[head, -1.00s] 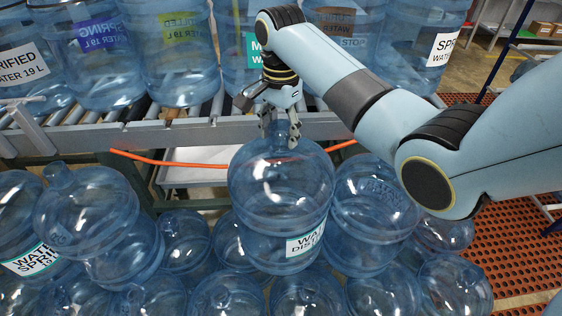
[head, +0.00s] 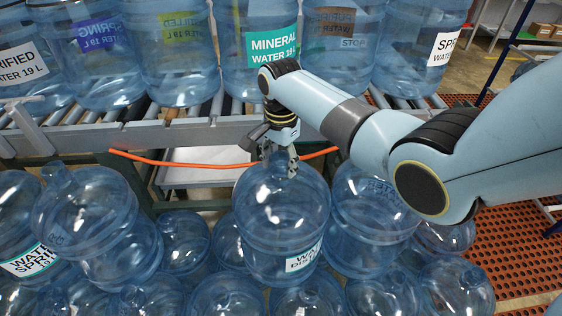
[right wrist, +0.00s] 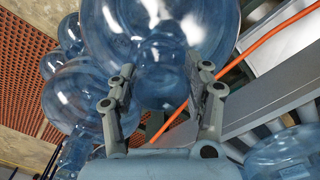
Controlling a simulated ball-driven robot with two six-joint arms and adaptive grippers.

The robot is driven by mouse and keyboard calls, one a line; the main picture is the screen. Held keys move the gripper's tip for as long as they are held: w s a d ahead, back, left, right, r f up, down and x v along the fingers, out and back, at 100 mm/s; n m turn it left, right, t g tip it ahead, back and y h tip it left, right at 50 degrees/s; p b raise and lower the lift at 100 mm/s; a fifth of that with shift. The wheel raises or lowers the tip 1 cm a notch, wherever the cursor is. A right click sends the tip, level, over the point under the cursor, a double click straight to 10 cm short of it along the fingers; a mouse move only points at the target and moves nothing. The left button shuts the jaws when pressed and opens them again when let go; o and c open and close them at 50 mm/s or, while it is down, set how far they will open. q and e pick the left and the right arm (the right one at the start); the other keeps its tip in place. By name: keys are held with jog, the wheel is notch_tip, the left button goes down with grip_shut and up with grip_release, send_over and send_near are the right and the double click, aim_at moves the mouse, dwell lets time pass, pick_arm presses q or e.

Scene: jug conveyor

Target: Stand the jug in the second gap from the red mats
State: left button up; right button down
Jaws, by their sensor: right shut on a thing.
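The held jug (head: 275,222) is a clear blue water bottle with a white label. It is upright among the jugs in front of the conveyor; I cannot tell whether its base touches anything. My right gripper (head: 280,162) is shut on its neck from above. In the right wrist view the fingers (right wrist: 165,95) stand either side of the neck, with the jug's body (right wrist: 150,25) beyond. The red mats (head: 520,250) lie at the right. Beside the held jug stands another large jug (head: 372,205). My left gripper is not in view.
The roller conveyor (head: 175,135) carries a row of labelled jugs, including the mineral water jug (head: 235,60). An orange hose (head: 185,163) hangs along its front. Several lower jugs (head: 185,240) crowd the foreground. A taller jug (head: 85,215) stands at left.

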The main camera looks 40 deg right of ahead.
jog(key=c, duration=0.6)
grip_release()
jog(key=shift+f, duration=0.1)
jog(key=shift+o, duration=0.2)
notch_tip(320, 180, up, 12)
jog(key=shift+p, duration=0.45)
jog(key=shift+s, duration=0.1)
